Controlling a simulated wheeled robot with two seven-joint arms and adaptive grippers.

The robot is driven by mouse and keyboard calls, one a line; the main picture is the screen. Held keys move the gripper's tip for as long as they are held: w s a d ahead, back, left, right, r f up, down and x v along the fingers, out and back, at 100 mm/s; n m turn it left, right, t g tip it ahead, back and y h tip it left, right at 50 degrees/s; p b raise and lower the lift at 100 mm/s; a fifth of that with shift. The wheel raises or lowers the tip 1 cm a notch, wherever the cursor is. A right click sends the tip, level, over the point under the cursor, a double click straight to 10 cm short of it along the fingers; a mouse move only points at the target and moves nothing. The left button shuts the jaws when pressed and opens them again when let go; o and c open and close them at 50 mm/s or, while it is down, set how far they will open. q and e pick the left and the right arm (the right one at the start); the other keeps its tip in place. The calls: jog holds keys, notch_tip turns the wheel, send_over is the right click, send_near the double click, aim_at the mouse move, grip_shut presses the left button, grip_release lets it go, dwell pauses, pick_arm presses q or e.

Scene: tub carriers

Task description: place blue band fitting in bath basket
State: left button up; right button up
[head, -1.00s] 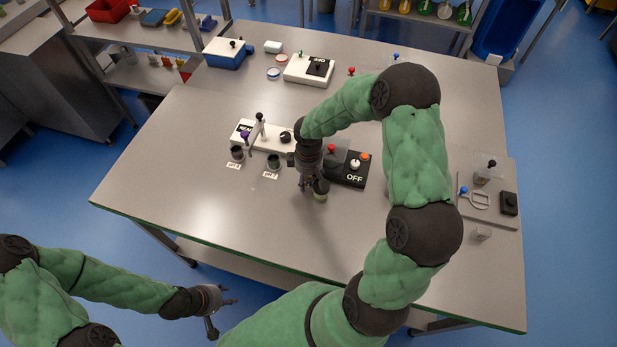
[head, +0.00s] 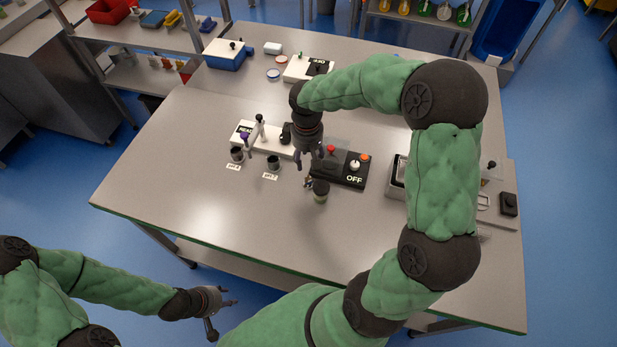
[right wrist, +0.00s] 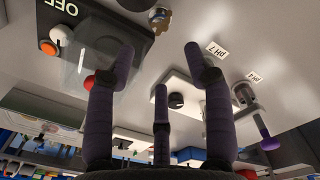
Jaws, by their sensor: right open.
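My right gripper (head: 310,160) is open above the table; the right wrist view shows nothing between its fingers (right wrist: 159,55). A small metallic fitting (head: 308,182) lies on the table beside a dark round jar (head: 320,191). In the right wrist view the fitting (right wrist: 160,18) shows beyond the fingertips, apart from them; I cannot make out a blue band clearly. My left gripper (head: 218,305) is open and empty off the table's front edge.
The black OFF unit (head: 345,169) with knobs stands just right of the gripper. A white unit (head: 270,137) and dark pH cups (head: 237,154) are to the left. A steel tray (head: 510,222) is at the right. The table's front left is clear.

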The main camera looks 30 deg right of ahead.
jog(key=a+m+h+b, duration=0.1)
jog(key=m+b, duration=0.7)
jog(key=m, duration=0.6)
jog(key=m+b, duration=0.3)
send_over(308, 179)
jog(key=f, duration=0.5)
jog(key=shift+s+a+f, duration=0.2)
jog(key=shift+s+f, duration=0.15)
jog(key=shift+w+d+f+b, duration=0.2)
jog(key=shift+f+b, duration=0.3)
jog(key=shift+f, duration=0.8)
jog(key=shift+w+d+f+b, duration=0.15)
jog(key=shift+f+b, duration=0.3)
jog(key=shift+f, duration=0.85)
jog(key=shift+a+r, duration=0.1)
grip_shut()
